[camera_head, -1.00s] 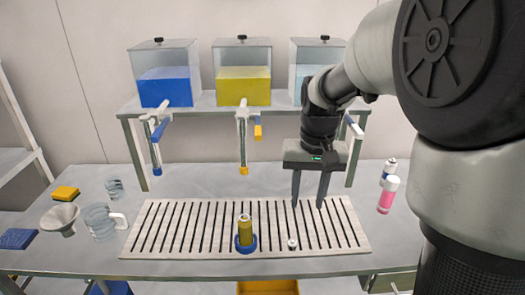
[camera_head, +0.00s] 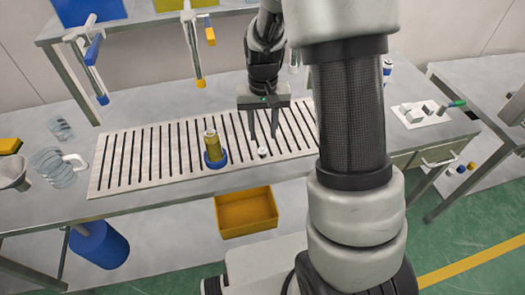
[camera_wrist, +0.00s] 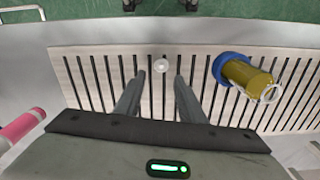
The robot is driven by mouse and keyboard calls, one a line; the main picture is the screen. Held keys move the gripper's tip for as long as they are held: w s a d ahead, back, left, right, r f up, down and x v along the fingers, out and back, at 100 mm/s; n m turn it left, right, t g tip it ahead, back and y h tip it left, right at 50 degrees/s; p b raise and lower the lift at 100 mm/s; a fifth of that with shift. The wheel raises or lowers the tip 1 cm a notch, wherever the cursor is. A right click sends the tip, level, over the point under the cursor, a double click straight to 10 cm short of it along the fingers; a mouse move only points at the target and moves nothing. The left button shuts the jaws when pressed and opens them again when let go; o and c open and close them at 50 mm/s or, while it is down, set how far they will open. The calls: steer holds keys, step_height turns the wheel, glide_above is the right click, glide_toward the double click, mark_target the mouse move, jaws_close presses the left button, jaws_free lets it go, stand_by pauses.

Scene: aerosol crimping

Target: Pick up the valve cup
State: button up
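The valve cup (camera_head: 263,152) is a small white round piece lying on the slatted drain grate (camera_head: 112,180), just right of a gold can. It also shows in the wrist view (camera_wrist: 160,66), beyond my fingertips and roughly centred between them. My gripper (camera_head: 264,137) is open and empty, fingers pointing down above the grate. In the wrist view my gripper (camera_wrist: 158,76) has its two fingers well apart. The gold can (camera_head: 213,146) stands upright in a blue ring holder (camera_head: 215,162) on the grate.
A glass jug (camera_head: 58,167) and a funnel (camera_head: 12,178) stand at the left of the table. A yellow bin (camera_head: 246,211) is below the front edge. A pink bottle (camera_wrist: 22,126) shows in the wrist view.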

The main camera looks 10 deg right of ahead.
mark_target(262, 148)
steer(key=f, duration=0.5)
steer(key=shift+s+a+f, duration=0.15)
steer(key=shift+s+f, duration=0.05)
steer(key=shift+f, duration=0.2)
jaws_close()
